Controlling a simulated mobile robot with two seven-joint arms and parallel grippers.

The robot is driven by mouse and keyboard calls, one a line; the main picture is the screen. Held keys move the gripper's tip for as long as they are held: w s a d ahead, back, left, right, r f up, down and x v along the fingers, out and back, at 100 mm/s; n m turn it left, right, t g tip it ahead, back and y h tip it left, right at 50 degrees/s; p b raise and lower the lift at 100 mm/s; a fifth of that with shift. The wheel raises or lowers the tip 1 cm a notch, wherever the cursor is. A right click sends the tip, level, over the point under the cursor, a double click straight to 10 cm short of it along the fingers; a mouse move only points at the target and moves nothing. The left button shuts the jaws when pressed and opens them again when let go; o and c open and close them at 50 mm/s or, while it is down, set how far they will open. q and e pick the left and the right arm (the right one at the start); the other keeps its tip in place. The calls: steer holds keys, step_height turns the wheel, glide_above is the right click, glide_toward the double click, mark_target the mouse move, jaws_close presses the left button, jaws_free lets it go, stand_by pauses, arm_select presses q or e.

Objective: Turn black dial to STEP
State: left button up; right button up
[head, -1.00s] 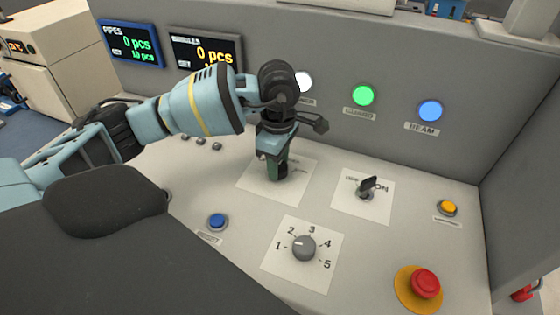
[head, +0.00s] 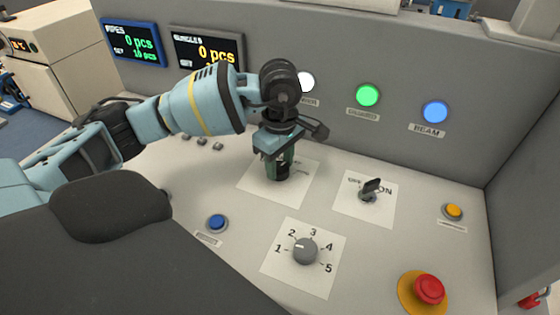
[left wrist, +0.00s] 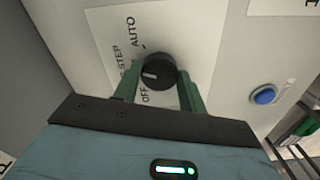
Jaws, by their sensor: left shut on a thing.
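The black dial (left wrist: 156,70) sits on a white plate (left wrist: 97,25) printed AUTO, STEP and OFF in the left wrist view. Its white pointer mark points left in that picture, towards the side where STEP and OFF are printed. My left gripper (left wrist: 156,82) has its green fingers on either side of the dial, shut on it. In the head view my left gripper (head: 278,170) points down at the plate (head: 255,180) and hides most of the dial. My right gripper is not in view.
A lever switch (head: 369,190) stands to the right. A grey numbered dial (head: 305,250) and blue button (head: 216,223) are in front. A red button (head: 429,289) and yellow button (head: 453,211) are further right. The upright panel (head: 330,90) with lamps rises behind.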

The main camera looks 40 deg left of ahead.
mark_target(280, 168)
arm_select(q)
steer(key=o, duration=1)
steer(key=shift+r, duration=0.1)
step_height(280, 168, up, 8)
steer(key=shift+f, duration=0.2)
steer(key=shift+s, duration=0.1)
